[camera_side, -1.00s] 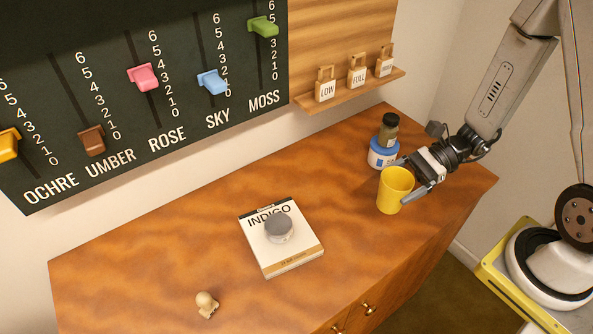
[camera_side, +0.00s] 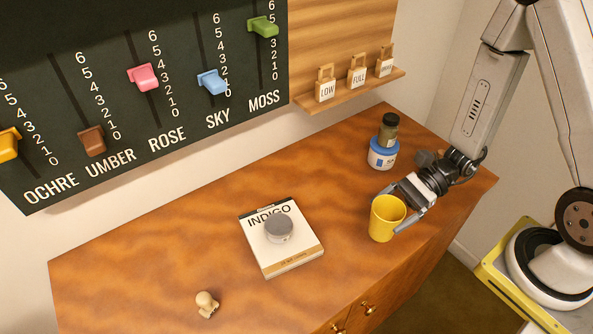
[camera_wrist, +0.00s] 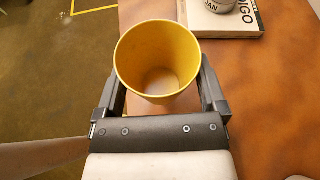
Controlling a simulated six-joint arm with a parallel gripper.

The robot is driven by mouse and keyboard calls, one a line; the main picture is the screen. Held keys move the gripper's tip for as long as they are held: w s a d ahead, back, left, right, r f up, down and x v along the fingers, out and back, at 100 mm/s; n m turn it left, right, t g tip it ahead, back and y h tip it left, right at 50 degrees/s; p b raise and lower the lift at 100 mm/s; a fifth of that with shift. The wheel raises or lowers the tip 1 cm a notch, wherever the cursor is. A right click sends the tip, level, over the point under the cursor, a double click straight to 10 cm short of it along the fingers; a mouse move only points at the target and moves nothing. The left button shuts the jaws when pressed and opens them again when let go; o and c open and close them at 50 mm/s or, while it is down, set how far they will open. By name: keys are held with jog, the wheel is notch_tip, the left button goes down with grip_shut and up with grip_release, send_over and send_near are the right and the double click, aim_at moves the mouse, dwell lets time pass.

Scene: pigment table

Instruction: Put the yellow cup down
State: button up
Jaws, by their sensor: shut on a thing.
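The yellow cup (camera_side: 383,222) is upright near the right front edge of the wooden table. My gripper (camera_side: 388,208) is shut on it, with one finger on each side. In the wrist view the cup (camera_wrist: 158,58) sits between the two fingers of my gripper (camera_wrist: 160,85), and its inside looks empty. I cannot tell whether its base touches the table or hangs just above it.
A small wooden stamp (camera_side: 207,304) is front left. Bare tabletop (camera_side: 335,205) lies between.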

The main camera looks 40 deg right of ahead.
jog(key=shift+f, duration=0.6)
jog(key=shift+f, duration=0.15)
jog(key=shift+f, duration=1.9)
jog(key=shift+f, duration=0.1)
jog(key=o, duration=0.9)
jog(key=shift+r, duration=0.2)
jog(key=shift+v, duration=6)
jog(key=shift+s+a, duration=0.1)
